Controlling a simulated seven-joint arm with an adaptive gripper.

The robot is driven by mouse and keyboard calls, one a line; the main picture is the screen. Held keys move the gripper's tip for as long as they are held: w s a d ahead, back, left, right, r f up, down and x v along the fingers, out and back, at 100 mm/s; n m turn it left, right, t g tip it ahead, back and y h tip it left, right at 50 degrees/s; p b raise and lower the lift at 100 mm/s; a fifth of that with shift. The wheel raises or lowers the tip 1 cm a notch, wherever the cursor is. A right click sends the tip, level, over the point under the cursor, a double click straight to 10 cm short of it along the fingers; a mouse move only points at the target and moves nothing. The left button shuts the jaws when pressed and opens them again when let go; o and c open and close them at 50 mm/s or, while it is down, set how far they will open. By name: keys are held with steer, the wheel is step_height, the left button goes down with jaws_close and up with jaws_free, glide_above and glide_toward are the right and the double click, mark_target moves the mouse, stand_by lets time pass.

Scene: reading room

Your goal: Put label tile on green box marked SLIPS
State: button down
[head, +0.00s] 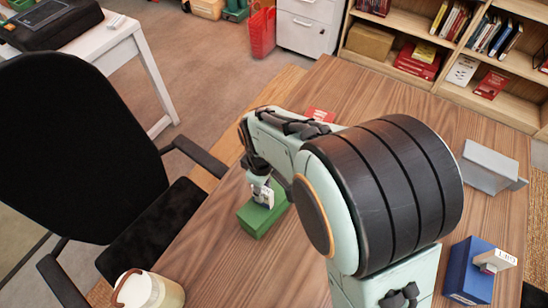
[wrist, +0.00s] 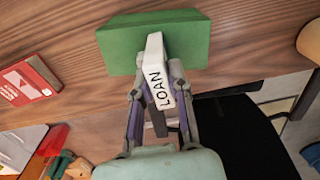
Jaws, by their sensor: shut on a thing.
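The green box (head: 262,217) sits on the wooden desk beside the black chair, and it also shows in the wrist view (wrist: 195,40). No SLIPS marking is readable on it. My gripper (head: 262,188) is shut on a white label tile (head: 263,196) just above the box. I cannot tell whether the tile touches the box top.
A blue box (head: 468,272) with a light tile (head: 495,261) on it stands at right. A grey holder (head: 488,168) is at the desk's far right. A lidded jar (head: 148,291) stands at the near left. A red book (wrist: 28,80) lies on the desk. Bare desk surrounds the green box.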

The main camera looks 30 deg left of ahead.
steer(key=shift+f, duration=0.15)
steer(key=c, duration=1)
jaws_free()
steer(key=shift+c, duration=0.2)
step_height(320, 180, up, 12)
steer(key=d+r+m, duration=0.3)
steer(key=d+m, duration=0.4)
steer(key=d, duration=0.8)
steer(key=s+d+f+m, duration=0.3)
steer(key=s+d+m, duration=0.5)
steer(key=d, duration=0.3)
steer(key=shift+s+d+m+y, duration=0.2)
steer(key=shift+s+m+y, duration=0.2)
steer(key=shift+m, duration=0.5)
